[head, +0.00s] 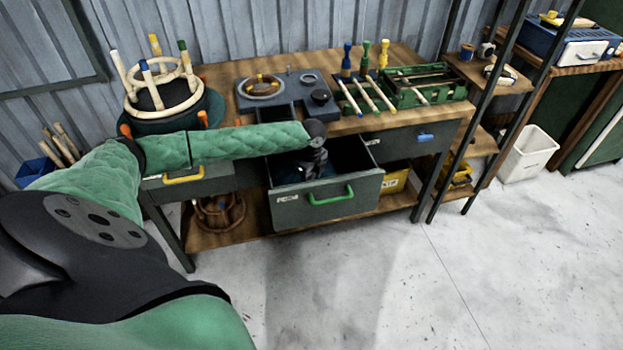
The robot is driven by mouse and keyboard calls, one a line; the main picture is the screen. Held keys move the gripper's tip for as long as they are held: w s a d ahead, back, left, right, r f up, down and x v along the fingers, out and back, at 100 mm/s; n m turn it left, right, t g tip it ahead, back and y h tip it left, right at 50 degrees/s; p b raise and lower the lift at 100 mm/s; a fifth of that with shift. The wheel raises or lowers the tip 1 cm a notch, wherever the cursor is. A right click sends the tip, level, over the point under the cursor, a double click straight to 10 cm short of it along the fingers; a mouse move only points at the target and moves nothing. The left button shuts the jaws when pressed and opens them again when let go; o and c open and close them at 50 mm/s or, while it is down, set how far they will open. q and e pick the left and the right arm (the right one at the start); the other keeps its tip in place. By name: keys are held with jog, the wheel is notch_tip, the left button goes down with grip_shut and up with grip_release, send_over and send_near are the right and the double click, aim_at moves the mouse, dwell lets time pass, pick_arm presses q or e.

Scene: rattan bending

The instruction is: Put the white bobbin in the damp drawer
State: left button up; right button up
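The middle drawer (330,208) of the workbench, with a green handle, is pulled open. The small label on its front is too blurred to read, so I cannot tell whether it is the damp drawer. My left arm reaches in from the left across the bench front. My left gripper (314,168) points down into the open drawer, over something dark blue inside. Its fingertips are too dark and small to show whether they are open or shut. I see no white bobbin in the gripper. A small pale spool-like thing (487,50) stands on the right shelf. My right gripper is out of view.
The bench top (222,80) holds a rattan stool frame (160,90), a dark grey fixture (290,88), upright colored-handled tools and a green rack (425,85). Closed drawers have yellow (183,179) and blue (425,137) handles. A white bin (528,155) stands right; the front floor is clear.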

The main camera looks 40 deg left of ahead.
pick_arm(q)
notch_tip(320, 180, up, 12)
jog(key=shift+r+b, duration=0.15)
jog(key=shift+b, duration=0.85)
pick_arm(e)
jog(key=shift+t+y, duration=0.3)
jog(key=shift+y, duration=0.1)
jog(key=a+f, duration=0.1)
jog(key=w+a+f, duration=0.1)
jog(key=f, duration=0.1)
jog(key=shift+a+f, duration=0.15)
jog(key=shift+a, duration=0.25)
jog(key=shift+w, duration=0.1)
